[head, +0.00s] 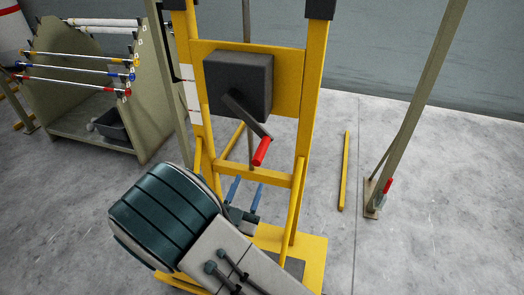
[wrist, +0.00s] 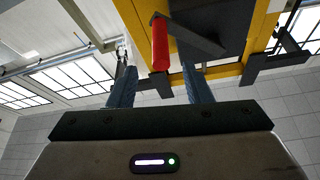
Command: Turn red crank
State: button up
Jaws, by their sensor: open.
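The red crank handle (head: 262,151) sits at the lower end of a dark crank arm (head: 244,113). The arm slants down to the right from a dark box (head: 238,84) on a yellow frame (head: 286,80). My gripper (head: 243,193) is below the handle in the head view, its two blue fingers pointing up and apart. In the wrist view the red handle (wrist: 160,44) appears beyond the fingertips, between them and nearer the left one. My gripper (wrist: 157,80) is open and empty, and does not visibly touch the handle.
A yellow crossbar (head: 255,174) of the frame runs just behind my fingers. A rack with several coloured rods (head: 75,70) stands at the left. A slanted post (head: 424,95) with a small red-handled part at its foot stands at the right. Grey floor lies between.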

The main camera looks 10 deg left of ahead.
aim_at(260, 154)
jog(key=p+x, duration=0.2)
jog(key=x, duration=0.8)
jog(key=shift+w+r, duration=0.1)
jog(key=shift+w, duration=0.1)
grip_shut()
